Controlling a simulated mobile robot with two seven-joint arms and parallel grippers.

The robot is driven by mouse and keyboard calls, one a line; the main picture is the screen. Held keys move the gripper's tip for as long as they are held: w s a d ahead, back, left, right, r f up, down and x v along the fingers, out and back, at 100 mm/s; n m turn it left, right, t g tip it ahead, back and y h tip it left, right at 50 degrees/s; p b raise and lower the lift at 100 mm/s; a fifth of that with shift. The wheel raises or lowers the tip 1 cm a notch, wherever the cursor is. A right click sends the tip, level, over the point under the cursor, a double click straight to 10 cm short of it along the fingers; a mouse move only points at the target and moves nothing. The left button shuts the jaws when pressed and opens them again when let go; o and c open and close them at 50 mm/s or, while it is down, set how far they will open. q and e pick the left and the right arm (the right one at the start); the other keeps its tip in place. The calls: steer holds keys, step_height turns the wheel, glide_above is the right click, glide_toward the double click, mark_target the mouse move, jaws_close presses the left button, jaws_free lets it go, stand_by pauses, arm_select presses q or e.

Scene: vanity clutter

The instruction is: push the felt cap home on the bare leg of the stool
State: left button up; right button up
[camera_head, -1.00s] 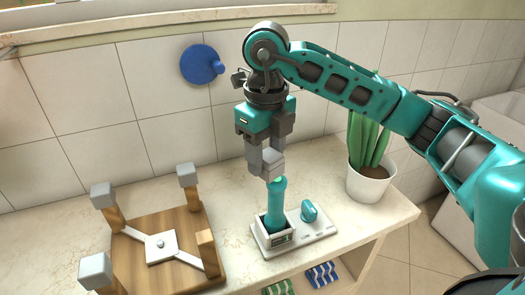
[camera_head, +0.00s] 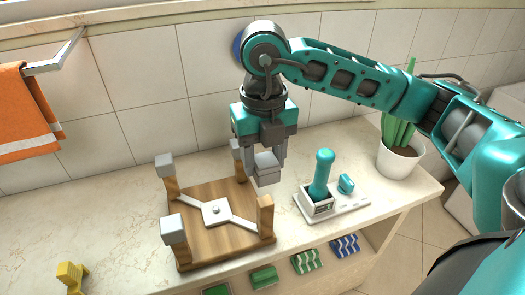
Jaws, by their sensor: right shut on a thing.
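The stool (camera_head: 195,240) lies upside down on the counter, a wooden seat with legs pointing up. Light grey caps sit on its left legs (camera_head: 165,166) (camera_head: 172,229) and on the far right leg (camera_head: 237,147), which my gripper partly hides. The near right leg (camera_head: 266,218) is bare. My right gripper (camera_head: 265,158) is shut on a grey felt cap (camera_head: 265,175). In the picture the cap is just above the bare leg's top, apart from it; I cannot tell the exact depth offset. My left gripper is not in view.
Right of the stool stands a turquoise-handled item (camera_head: 321,175) in a white holder (camera_head: 318,206), with a potted plant (camera_head: 400,158) beyond. An orange towel (camera_head: 25,115) hangs at left. A yellow object (camera_head: 72,277) is at lower left. Counter left of the stool is clear.

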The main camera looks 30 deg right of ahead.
stand_by(0.4)
steer(key=shift+f, duration=0.1)
steer(key=b, duration=0.6)
glide_above(264, 198)
step_height(264, 198, down, 6)
steer(key=shift+r, duration=0.15)
stand_by(0.7)
stand_by(0.9)
steer(key=shift+f+b, duration=1.75)
steer(key=shift+f, duration=0.15)
steer(key=o, duration=1.1)
steer(key=shift+r, duration=0.1)
